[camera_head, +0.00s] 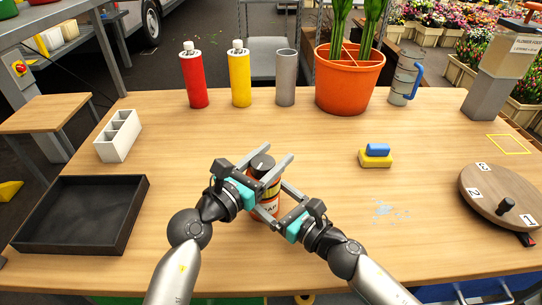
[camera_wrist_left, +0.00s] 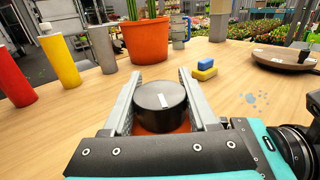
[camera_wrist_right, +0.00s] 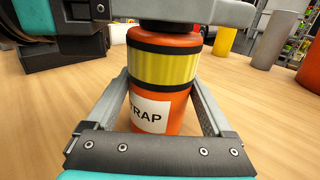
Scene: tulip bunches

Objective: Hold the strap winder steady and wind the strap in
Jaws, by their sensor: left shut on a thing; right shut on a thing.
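The strap winder (camera_head: 268,194) stands upright near the front middle of the table. It has an orange body with a yellow band, black rings and a white label partly reading "TRAP" in the right wrist view (camera_wrist_right: 163,67). Its black knob (camera_wrist_left: 161,101) on top carries a white mark. My left gripper (camera_head: 264,158) is shut on the knob, one finger on each side. My right gripper (camera_head: 272,198) is shut on the body lower down, with its fingers on both sides. I cannot make out a loose strap in any view.
A black tray (camera_head: 130,222) and white divided box (camera_head: 118,136) lie left. A red bottle (camera_head: 194,79), yellow bottle (camera_head: 240,78), grey cylinder (camera_head: 286,78) and orange pot (camera_head: 349,82) stand behind. A sponge (camera_head: 376,158) and round wooden board (camera_head: 490,184) are right.

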